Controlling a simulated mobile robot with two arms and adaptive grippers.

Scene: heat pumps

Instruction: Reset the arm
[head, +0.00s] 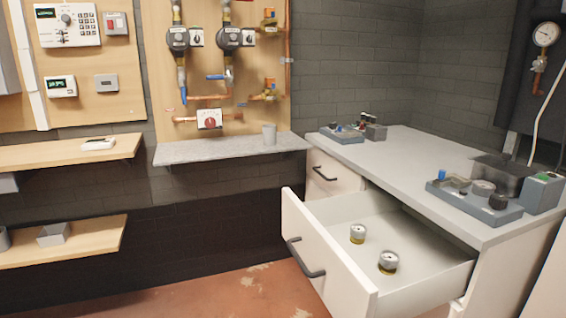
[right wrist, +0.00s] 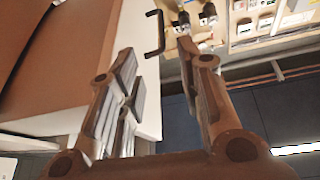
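My right gripper (right wrist: 158,60) shows in the right wrist view with its two fingers spread apart. The gap between them is empty. A white cabinet front with a dark bar handle (right wrist: 155,33) is beyond the fingers in that view; the gripper does not hold the handle. Neither of my grippers shows in the head view. My left gripper is in no view.
A grey shelf (head: 225,149) and wooden shelves (head: 70,152) line the wall. Reddish floor (head: 240,292) in front of the drawer is clear.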

